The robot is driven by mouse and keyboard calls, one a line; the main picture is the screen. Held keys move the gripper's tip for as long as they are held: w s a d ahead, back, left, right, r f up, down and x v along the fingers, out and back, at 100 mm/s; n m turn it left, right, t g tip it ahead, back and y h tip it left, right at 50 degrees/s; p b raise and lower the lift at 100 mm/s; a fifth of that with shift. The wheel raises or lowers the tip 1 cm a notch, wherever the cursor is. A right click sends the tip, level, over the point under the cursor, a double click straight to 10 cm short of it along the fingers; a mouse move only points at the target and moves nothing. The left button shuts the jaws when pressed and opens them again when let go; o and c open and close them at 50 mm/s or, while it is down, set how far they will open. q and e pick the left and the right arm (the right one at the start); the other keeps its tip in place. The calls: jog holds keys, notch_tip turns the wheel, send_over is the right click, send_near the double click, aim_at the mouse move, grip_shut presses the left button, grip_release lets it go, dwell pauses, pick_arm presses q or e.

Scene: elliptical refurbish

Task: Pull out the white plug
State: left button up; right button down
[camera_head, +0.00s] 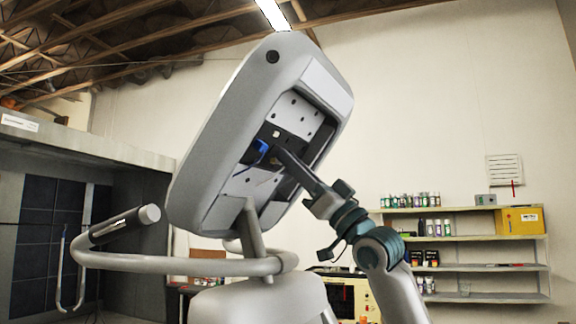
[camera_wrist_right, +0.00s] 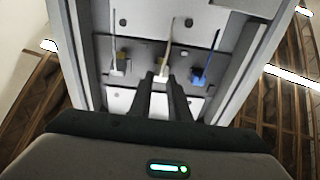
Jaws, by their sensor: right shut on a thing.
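The white plug (camera_wrist_right: 161,74) is in the middle of a row of plugs in the open back of a grey console (camera_head: 208,140). In the right wrist view it lies between the fingertips of my right gripper (camera_wrist_right: 160,80), which is shut on it. A pale cable runs up from it. In the head view my right gripper (camera_head: 277,152) reaches into the console's recess from the lower right, and the white plug is not clear there. My left gripper is not in view.
A blue plug (camera_wrist_right: 199,76) is close on the right of the fingers, and it also shows in the head view (camera_head: 261,146). A grey-white plug (camera_wrist_right: 118,70) is on the left. The recess walls flank the gripper. Shelves (camera_head: 460,237) stand at the far right.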

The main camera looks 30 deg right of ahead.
jog(key=shift+w+a+f, duration=0.1)
jog(key=shift+f, duration=0.05)
jog(key=c, duration=1.6)
grip_release()
jog(key=shift+c, duration=0.2)
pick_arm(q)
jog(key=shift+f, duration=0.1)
pick_arm(e)
jog(key=shift+s, duration=0.2)
